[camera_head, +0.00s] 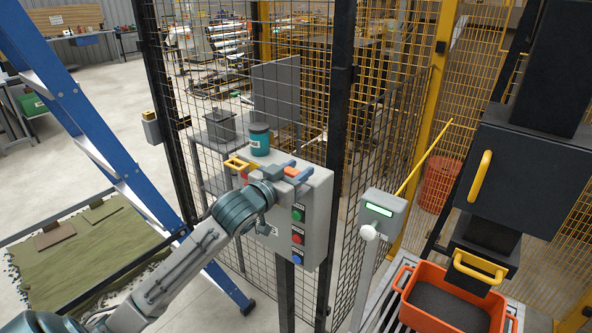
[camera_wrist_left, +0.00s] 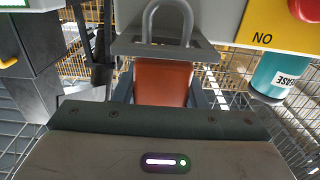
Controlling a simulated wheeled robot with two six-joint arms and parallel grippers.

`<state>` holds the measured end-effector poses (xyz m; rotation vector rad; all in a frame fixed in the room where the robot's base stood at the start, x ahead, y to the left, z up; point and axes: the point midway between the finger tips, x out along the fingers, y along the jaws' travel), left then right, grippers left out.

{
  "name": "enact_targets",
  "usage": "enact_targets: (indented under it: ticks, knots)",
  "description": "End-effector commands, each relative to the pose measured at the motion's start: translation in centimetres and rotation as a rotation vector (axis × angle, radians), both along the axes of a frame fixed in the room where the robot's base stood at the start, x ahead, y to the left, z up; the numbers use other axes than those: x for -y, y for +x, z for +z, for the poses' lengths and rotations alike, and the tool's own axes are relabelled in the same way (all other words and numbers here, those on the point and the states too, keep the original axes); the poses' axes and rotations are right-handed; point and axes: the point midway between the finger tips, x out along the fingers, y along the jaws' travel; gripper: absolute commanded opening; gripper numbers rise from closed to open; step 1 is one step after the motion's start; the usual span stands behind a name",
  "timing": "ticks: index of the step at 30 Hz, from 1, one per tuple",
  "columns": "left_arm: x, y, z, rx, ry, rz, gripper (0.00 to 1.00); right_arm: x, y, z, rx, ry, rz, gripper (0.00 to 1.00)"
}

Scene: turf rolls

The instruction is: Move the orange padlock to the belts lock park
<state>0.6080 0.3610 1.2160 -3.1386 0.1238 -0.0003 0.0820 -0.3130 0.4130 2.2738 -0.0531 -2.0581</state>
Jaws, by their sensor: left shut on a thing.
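My left gripper (camera_head: 287,173) is shut on the orange padlock (camera_head: 291,171), at the top of a grey control box (camera_head: 318,190). In the left wrist view the padlock's orange body (camera_wrist_left: 163,82) sits between the two fingers, and its grey shackle (camera_wrist_left: 168,16) stands up at a slotted grey plate (camera_wrist_left: 165,48). I cannot tell whether the shackle passes through the plate or rests against it. No readable label in view names the belts lock park. My right gripper is not in view.
Mesh fencing (camera_head: 300,120) is behind. A grey display post (camera_head: 383,212) and an orange bin (camera_head: 430,320) are to the right. A blue ladder (camera_head: 100,140) is at left.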

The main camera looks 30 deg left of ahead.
Motion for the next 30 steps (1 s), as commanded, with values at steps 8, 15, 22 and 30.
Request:
enact_targets:
  ticks: [8, 15, 22, 30]
  knots:
    - [0.0, 0.0, -0.5, 0.0, 0.0, 0.0, 0.5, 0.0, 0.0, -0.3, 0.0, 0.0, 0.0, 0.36]
    - [0.0, 0.0, -0.5, 0.0, 0.0, 0.0, 0.63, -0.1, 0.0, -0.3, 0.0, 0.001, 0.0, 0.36]
    - [-0.1, -0.5, -0.6, -0.003, 0.004, 0.002, 0.63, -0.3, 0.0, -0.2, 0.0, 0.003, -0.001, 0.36]
    - [-0.4, -4.0, -0.6, -0.004, 0.009, 0.001, 0.63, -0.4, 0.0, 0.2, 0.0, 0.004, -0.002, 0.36]
